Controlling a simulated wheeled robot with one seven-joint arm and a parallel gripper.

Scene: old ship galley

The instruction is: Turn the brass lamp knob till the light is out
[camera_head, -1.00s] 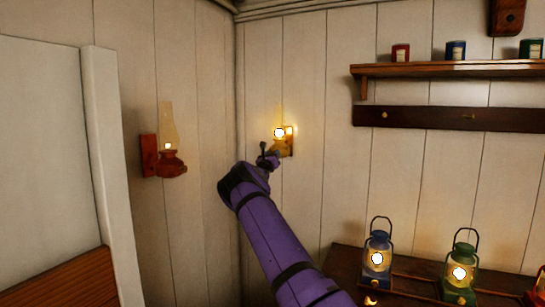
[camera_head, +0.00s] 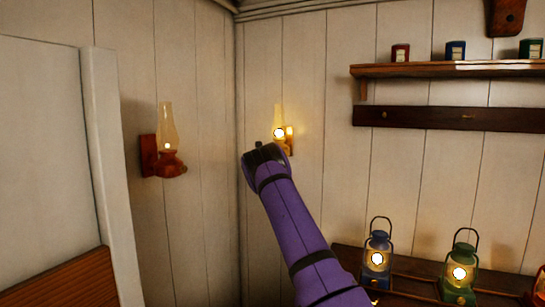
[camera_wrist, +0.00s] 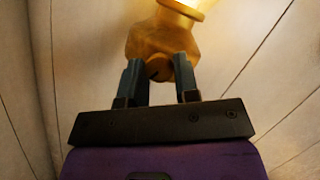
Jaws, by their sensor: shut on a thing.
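The brass lamp (camera_head: 279,118) hangs on the white plank wall near the corner and is lit. In the wrist view its yellow-brass body (camera_wrist: 160,38) fills the top, with a bright glow above. The round brass knob (camera_wrist: 157,67) sticks out at the bottom of that body. My gripper (camera_wrist: 159,76) is shut on the knob, one dark finger on each side. In the head view my wrist covers the fingers, the knob and the lower part of the lamp.
A red lamp (camera_head: 170,160) with a small glow hangs on the left wall. A blue lantern (camera_head: 377,258) and a green lantern (camera_head: 460,270), both lit, stand at lower right. A shelf (camera_head: 450,70) holds several small tins. A white panel (camera_head: 50,160) stands at left.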

